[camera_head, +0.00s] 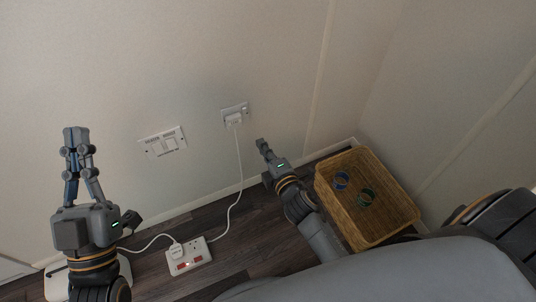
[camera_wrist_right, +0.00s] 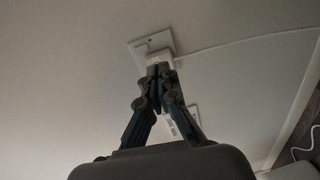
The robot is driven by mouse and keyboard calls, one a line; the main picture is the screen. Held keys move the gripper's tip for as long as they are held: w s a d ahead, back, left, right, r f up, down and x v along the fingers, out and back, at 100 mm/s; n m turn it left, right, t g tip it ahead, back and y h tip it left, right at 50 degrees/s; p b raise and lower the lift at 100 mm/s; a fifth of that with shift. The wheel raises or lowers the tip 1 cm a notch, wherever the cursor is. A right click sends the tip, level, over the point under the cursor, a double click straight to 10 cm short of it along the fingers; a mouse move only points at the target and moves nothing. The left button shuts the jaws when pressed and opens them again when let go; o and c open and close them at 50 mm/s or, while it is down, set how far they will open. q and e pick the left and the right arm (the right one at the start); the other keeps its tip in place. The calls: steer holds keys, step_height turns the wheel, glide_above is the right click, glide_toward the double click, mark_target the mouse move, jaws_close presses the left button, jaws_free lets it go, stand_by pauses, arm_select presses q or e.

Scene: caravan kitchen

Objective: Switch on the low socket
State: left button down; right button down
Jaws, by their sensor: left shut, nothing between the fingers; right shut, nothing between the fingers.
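A small white wall socket (camera_head: 244,107) holds a white plug (camera_head: 234,119), whose cable runs down to the floor. The socket also shows in the right wrist view (camera_wrist_right: 140,45), just beyond my right fingertips. A wider white wall plate with switches (camera_head: 163,142) sits left of it; part of a white plate (camera_wrist_right: 190,125) shows behind my fingers in the wrist view. My right gripper (camera_head: 260,144) is shut and empty, right of and below the socket in the head view. The fingertips overlap the plug in the wrist view; contact cannot be told. My left gripper (camera_head: 76,136) is shut and empty at the left.
A white object (camera_head: 58,286) is at lower left.

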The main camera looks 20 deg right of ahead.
steer(key=shift+s+d+f, duration=0.1)
steer(key=shift+s+f, duration=0.1)
steer(key=shift+s, duration=1.4)
